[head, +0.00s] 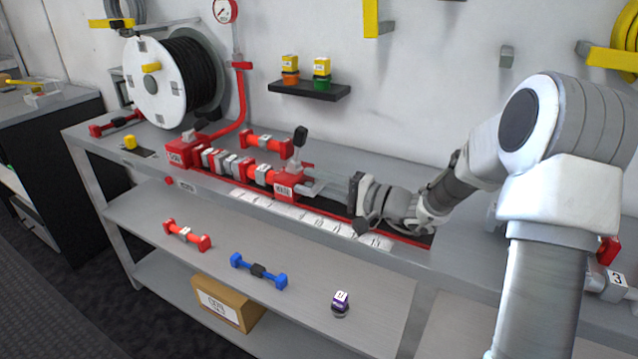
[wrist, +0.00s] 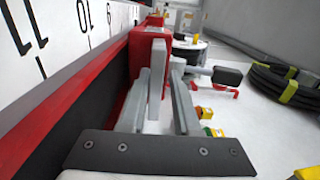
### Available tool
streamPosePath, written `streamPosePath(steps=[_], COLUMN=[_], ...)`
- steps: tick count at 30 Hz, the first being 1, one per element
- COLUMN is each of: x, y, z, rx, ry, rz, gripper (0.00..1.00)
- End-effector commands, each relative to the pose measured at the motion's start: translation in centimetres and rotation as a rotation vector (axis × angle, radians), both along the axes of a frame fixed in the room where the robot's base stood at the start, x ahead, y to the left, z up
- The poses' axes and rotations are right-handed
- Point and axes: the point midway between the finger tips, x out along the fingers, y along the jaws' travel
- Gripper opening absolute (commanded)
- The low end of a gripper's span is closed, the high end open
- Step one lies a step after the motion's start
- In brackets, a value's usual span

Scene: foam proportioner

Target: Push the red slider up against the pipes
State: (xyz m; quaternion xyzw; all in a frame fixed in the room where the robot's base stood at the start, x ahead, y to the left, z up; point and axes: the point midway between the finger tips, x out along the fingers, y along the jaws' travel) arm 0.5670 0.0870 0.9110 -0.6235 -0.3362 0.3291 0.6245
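The red slider (head: 287,188), a block with a white label, sits on the bench track at the right end of a row of red and grey pipes (head: 235,165). I cannot tell whether slider and pipes touch. A red end block (head: 180,152) stands at the row's left end. My gripper (head: 312,180) is just right of the slider, pointing left at it. In the wrist view the slider's red face (wrist: 150,48) is ahead. My gripper's fingers (wrist: 158,95) are apart, one on each side of a grey upright plate (wrist: 157,75) at the slider. Contact is unclear.
A black-knobbed lever (head: 300,137) rises behind the slider, and a loose red pipe (head: 267,143) lies behind the row. A white hose reel (head: 155,80) stands at the back left. A ruler strip (head: 290,207) runs along the front. The lower shelf (head: 200,262) holds loose parts.

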Motion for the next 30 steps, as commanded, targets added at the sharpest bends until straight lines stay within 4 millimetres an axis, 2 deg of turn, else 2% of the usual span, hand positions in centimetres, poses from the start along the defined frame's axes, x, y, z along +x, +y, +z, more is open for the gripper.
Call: streamPosePath(steps=[1, 17, 23, 30], x=[-0.1, -0.5, -2.0, -5.3], y=[0.5, 0.2, -2.6, -7.8], z=[-0.3, -0.6, -0.3, -0.1], rx=[-0.003, -0.006, -0.006, -0.002], ry=[0.005, 0.012, 0.010, 0.008], rz=[0.009, 0.012, 0.002, -0.003], gripper=[0.46, 0.46, 0.46, 0.46])
